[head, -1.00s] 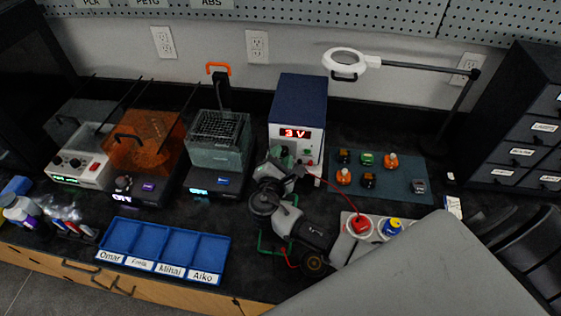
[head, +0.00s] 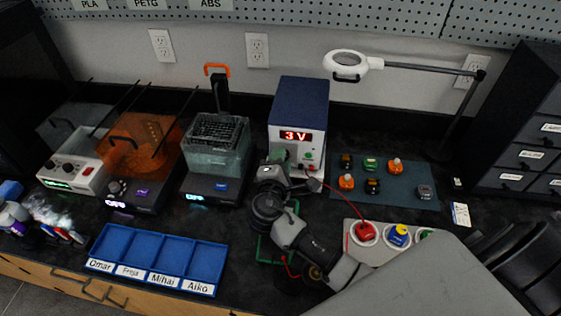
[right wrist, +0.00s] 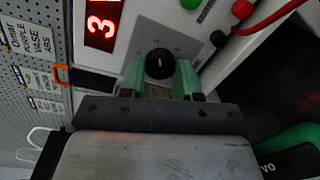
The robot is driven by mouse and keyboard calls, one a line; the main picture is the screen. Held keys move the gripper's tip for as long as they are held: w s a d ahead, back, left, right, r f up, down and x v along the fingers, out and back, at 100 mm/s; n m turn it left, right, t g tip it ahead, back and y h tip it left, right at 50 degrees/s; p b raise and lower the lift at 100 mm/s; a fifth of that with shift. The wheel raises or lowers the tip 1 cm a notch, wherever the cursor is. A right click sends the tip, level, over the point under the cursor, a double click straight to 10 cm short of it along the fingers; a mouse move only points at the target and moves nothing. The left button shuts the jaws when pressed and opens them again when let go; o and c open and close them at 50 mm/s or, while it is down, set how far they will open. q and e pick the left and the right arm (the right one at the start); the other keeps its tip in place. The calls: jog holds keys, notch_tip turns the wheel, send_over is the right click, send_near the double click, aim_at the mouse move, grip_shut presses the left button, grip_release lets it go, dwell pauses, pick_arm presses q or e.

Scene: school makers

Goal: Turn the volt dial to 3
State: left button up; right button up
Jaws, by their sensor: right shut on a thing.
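The power supply (head: 300,112) is a white box with a dark blue top at the back of the bench. Its red display (head: 296,135) reads "3 V", and part of the display (right wrist: 102,22) shows in the right wrist view. The volt dial (right wrist: 159,62) is a round black knob with a pale mark on the front panel. My right gripper (right wrist: 160,78) has its green fingers on either side of the dial and is shut on it. In the head view my right gripper (head: 281,158) covers the dial. My left gripper is not in view.
A red lead runs from the supply to a panel with red and blue posts (head: 397,236). A mat (head: 400,200) with several small parts lies right of the supply. A blue divided tray (head: 160,255) lies front left. A tank (head: 215,150) stands left of the supply.

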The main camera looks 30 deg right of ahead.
jog(key=o, duration=0.9)
jog(key=shift+o, duration=0.2)
jog(key=shift+s+a, duration=0.1)
jog(key=b+v, duration=0.2)
jog(key=v, duration=0.8)
jog(key=shift+s+a+r, duration=0.1)
jog(key=shift+s+a, duration=0.05)
jog(key=shift+s, duration=0.1)
